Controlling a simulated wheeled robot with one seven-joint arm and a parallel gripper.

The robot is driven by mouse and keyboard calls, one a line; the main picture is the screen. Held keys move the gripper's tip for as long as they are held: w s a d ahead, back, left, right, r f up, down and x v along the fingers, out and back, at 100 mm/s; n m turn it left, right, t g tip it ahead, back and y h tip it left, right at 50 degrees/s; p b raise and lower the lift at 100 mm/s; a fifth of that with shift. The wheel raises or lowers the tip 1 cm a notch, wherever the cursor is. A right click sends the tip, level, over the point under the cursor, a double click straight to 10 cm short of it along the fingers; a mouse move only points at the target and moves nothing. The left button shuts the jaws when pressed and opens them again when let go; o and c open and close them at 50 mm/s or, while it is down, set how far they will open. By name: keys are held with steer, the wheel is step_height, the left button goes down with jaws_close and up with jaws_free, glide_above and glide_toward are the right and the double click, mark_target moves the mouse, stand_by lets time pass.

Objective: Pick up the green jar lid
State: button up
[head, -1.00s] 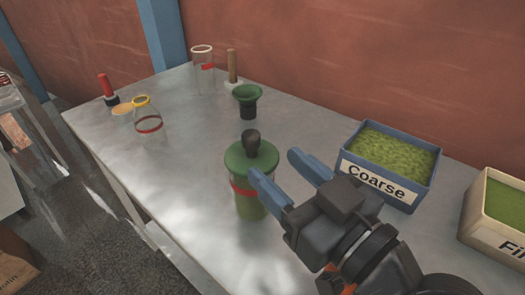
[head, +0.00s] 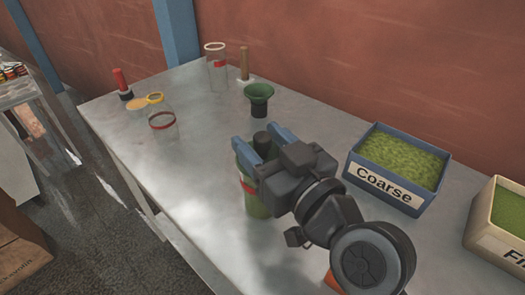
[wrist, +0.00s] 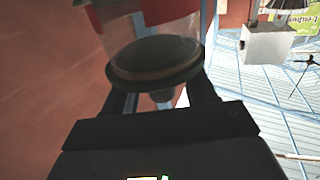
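The green jar (head: 257,207) with a red band stands upright on the metal table, holding green powder. Its lid is on top and mostly hidden by my gripper in the head view; the lid's dark knob (head: 261,140) shows between the fingers. In the wrist view the lid (wrist: 155,62) is a dark disc on the clear jar, with its knob (wrist: 162,95) pointing toward my gripper. My gripper (head: 257,136) is open, with one blue finger on each side of the knob. In the wrist view gaps show between knob and fingers.
The blue Coarse bin (head: 386,190) is right of my gripper; a cream bin (head: 490,225) is farther right. A green funnel (head: 259,97) stands behind the jar.

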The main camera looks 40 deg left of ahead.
steer(key=c, duration=1)
steer(key=shift+o, duration=0.2)
steer(key=shift+r, duration=0.1)
